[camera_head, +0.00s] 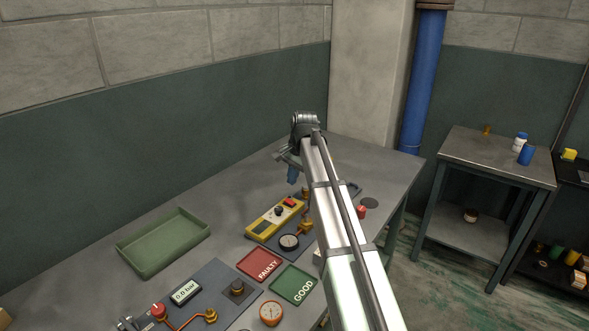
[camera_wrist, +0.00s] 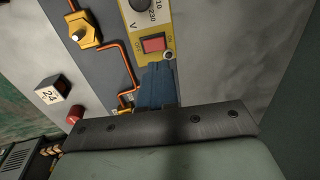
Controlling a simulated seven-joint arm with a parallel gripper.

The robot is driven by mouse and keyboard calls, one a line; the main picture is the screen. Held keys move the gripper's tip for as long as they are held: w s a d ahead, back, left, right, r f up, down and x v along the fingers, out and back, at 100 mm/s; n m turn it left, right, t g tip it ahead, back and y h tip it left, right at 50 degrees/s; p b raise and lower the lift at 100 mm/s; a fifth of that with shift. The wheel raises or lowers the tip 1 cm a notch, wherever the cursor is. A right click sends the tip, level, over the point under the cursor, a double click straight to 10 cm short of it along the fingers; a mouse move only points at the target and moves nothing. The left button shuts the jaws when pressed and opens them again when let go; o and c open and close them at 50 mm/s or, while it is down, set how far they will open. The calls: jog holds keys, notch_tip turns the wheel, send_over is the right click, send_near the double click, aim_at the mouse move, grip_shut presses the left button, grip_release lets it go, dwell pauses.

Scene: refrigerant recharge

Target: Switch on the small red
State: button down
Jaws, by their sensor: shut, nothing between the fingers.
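A small red rocker switch (camera_wrist: 153,45) sits on a yellow panel in the wrist view, with OFF and ON lettering beside it. In the head view the same switch (camera_head: 290,202) is at the far end of the yellow device (camera_head: 262,229). My gripper (camera_wrist: 159,68) is shut and empty, its blue-grey fingertips just below the switch in the picture. I cannot tell whether they touch the panel. In the head view my gripper (camera_head: 292,180) hangs above the far end of the yellow device. The switch's setting is not clear.
A red FAULTY tray (camera_head: 262,264), a green GOOD tray (camera_head: 293,286) and a larger green tray (camera_head: 163,243) are on the bench. A white cube marked 24 (camera_wrist: 52,89) shows in the wrist view.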

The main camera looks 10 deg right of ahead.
aim_at(287, 200)
jog(key=f, duration=0.5)
jog(key=w+a+f, duration=0.1)
jog(key=f, duration=0.1)
jog(key=shift+f, duration=0.25)
jog(key=shift+w+a+f, duration=0.1)
